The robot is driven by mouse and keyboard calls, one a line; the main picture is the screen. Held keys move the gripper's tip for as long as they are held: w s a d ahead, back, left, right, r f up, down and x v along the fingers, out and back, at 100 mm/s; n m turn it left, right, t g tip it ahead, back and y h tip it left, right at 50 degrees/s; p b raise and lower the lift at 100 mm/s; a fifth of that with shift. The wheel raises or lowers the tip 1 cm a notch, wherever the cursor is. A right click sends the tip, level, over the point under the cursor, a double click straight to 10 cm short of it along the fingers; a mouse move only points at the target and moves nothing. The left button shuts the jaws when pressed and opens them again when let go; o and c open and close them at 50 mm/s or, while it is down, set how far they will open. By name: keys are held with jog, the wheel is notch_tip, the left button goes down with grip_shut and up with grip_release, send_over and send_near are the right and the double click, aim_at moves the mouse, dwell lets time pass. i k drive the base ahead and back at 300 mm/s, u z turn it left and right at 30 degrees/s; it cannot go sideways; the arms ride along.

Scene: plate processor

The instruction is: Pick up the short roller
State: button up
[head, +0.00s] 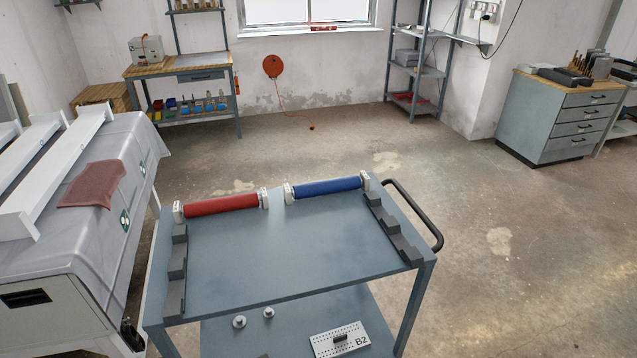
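Two rollers lie end to end along the far edge of a blue-grey cart (290,255) in the head view. The red roller (221,205) is on the left and the blue roller (326,187) is on the right. Each has white blocks at both ends. They look close in length, so I cannot tell for sure which one is the short roller. Nothing covers either of them. My gripper is not in view.
Dark notched racks stand at the cart's left (177,270) and right (392,228) sides; its top between them is bare. A black handle (428,215) sticks out right. A covered machine (75,225) stands close on the left. The floor to the right is clear.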

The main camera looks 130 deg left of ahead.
aim_at(299, 192)
jog(key=u, duration=2)
jog(key=i, duration=0.2)
jog(key=u, duration=2.35)
